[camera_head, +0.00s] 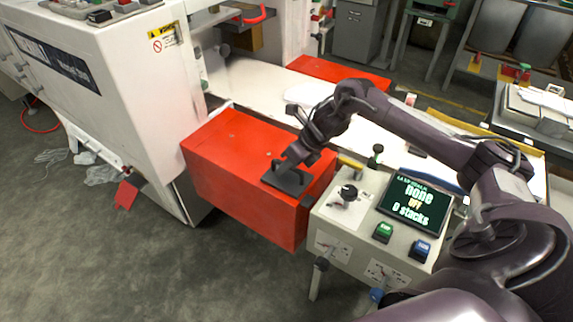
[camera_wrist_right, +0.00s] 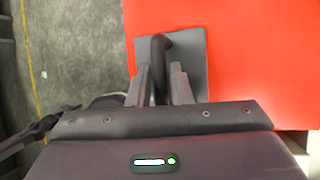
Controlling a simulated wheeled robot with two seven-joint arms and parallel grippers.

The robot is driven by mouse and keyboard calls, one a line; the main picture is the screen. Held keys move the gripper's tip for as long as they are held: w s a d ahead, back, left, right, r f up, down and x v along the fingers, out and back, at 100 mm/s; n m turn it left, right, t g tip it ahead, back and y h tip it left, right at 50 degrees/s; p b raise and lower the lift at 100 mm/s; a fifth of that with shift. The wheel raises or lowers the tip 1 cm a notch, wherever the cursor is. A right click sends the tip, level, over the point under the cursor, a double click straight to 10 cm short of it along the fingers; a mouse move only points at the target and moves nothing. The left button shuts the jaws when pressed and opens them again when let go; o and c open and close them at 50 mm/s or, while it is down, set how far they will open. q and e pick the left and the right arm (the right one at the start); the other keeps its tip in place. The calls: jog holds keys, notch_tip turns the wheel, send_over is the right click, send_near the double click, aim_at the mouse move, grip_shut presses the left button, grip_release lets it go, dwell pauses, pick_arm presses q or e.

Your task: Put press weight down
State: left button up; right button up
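The press weight (camera_head: 284,181) is a dark grey square plate with a raised handle, at the right part of the red box's top in the head view. I see no clear gap between plate and box top, but cannot tell whether it fully rests there. My right gripper (camera_head: 292,164) reaches down to it from the right. In the right wrist view, the plate (camera_wrist_right: 188,52) lies under the fingers, and the right gripper's fingers (camera_wrist_right: 160,75) stand close on both sides of the curved black handle, appearing shut on it. My left gripper is not in view.
The red box (camera_head: 235,150) has bare top left of the weight. A control panel (camera_head: 345,212) with a screen (camera_head: 415,205), knob and buttons stands close right. A white machine (camera_head: 115,70) stands left. A white table surface (camera_head: 255,85) lies behind.

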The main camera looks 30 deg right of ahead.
jog(key=shift+o, duration=1.3)
jog(key=shift+r, duration=0.1)
jog(key=v, duration=1.2)
jog(key=shift+b, duration=0.45)
